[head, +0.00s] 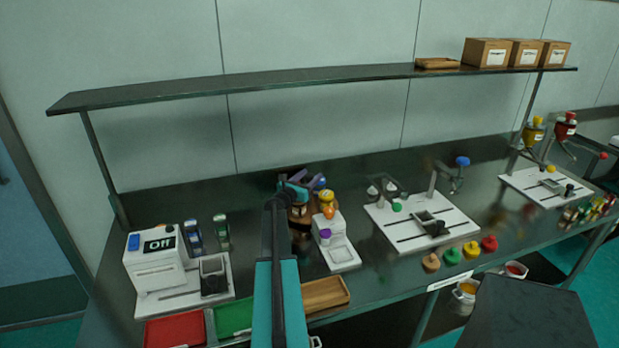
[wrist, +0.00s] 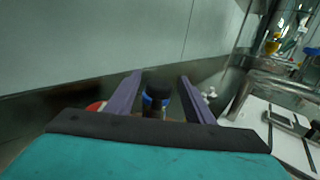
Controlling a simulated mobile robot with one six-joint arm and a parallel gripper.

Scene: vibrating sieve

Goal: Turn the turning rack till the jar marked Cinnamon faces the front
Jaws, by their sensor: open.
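The turning rack (head: 297,212) stands mid-bench at the back in the head view, mostly hidden behind my arm. My gripper (head: 300,181) is over it, with purple fingers apart. In the wrist view my gripper (wrist: 160,92) is open, with a dark upright post or knob (wrist: 157,88) between its fingers; I cannot tell whether they touch it. A blue lid (wrist: 149,101) shows behind the post and a red lid (wrist: 96,106) is left of the left finger. No jar label is readable, so I cannot tell which jar is Cinnamon.
A white dispenser (head: 337,245) stands close right of the rack. A white machine marked Off (head: 156,262) is at left. Red (head: 174,331) and wooden (head: 325,293) trays line the front edge. A white sieve plate (head: 421,222) lies further right. A shelf (head: 300,80) spans above.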

